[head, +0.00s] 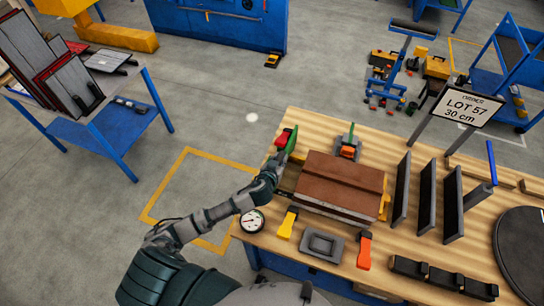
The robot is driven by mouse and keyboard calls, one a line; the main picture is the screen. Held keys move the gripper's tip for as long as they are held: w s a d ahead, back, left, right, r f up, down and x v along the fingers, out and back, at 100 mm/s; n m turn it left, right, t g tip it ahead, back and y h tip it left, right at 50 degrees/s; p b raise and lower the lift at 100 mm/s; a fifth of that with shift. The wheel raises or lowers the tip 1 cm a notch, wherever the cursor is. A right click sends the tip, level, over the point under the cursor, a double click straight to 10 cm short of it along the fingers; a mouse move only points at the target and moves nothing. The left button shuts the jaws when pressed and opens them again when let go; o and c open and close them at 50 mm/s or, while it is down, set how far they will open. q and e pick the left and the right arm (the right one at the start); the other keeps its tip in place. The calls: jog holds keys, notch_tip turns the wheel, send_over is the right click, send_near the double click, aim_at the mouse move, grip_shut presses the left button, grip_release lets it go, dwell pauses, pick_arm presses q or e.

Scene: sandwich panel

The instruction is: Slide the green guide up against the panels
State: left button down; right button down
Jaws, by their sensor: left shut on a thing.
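The brown panels (342,172) lie stacked flat on the wooden workbench. The green guide (291,143) is a thin upright piece at the far left corner of the stack. My left arm comes in from the lower left, and my left gripper (277,164) is shut on the green guide, to the left of the panels. The gripper hides the guide's lower part. A narrow gap seems to show between guide and panels, but I cannot tell for sure whether they touch. My right gripper is not in view.
A red item (281,139) sits beside the guide. An orange-and-grey clamp (348,147) stands behind the stack. Yellow (287,223) and orange (364,251) tools, a grey tray (322,244) and a gauge (252,221) lie in front. Dark upright plates (427,197) stand at right.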

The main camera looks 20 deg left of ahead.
pick_arm(q)
jog(key=shift+d+f, duration=0.2)
jog(key=c, duration=1)
grip_release()
jog(key=shift+a, duration=0.2)
jog(key=shift+o, duration=0.2)
jog(key=shift+a, duration=0.25)
jog(key=shift+s+r, duration=0.15)
jog(key=shift+s, duration=0.25)
jog(key=v, duration=1.1)
jog(key=shift+a, duration=0.2)
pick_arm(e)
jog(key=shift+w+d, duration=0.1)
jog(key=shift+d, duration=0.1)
pick_arm(q)
jog(key=shift+o, duration=0.3)
